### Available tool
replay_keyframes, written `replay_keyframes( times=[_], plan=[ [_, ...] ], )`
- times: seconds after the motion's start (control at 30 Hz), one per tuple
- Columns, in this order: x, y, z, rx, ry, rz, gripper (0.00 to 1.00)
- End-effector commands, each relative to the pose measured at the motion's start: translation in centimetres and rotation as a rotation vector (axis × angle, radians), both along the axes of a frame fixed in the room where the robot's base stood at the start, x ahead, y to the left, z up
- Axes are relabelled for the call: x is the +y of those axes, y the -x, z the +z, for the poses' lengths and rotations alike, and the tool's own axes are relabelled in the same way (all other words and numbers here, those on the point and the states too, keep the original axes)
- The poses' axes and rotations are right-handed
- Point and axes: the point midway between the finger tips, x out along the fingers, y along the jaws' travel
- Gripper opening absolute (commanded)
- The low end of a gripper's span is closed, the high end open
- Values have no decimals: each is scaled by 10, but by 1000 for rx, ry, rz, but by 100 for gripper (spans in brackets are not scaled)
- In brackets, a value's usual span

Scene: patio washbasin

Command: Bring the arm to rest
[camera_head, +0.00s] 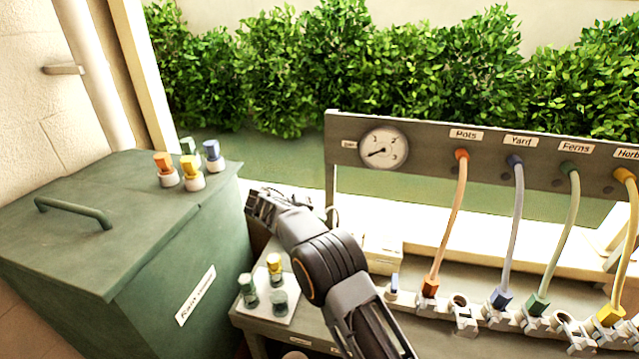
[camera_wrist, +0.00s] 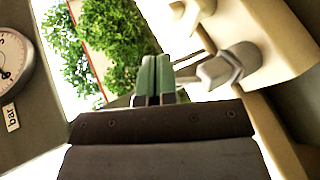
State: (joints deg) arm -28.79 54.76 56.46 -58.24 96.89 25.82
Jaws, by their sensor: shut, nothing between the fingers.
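My arm reaches up from the bottom of the head view, over the grey bench, with its end beside the green bin. My gripper (camera_wrist: 155,78) shows in the wrist view as two green-tipped fingers pressed together, shut and empty. In the head view its fingers are hard to make out at the dark end of the arm (camera_head: 264,206). The gripper is raised, apart from the bin and the bench as far as I can tell.
The green bin (camera_head: 75,245) with several capped fittings on its lid stands left. A white tray (camera_head: 287,308) with several fittings lies below my arm. Hoses hang from the panel (camera_head: 430,180) at right; its gauge (camera_head: 384,148) also shows in the wrist view (camera_wrist: 12,62).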

Motion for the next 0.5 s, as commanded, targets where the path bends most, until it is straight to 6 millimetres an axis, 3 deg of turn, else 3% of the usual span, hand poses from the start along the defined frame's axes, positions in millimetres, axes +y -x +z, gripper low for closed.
replay_keyframes(
  times=[0.13,0.27,0.5],
  plan=[
    [-7,3,9,11,-31,-4,0],
    [-29,16,29,45,-126,-7,0],
    [-85,75,68,98,-409,-7,0]
  ],
)
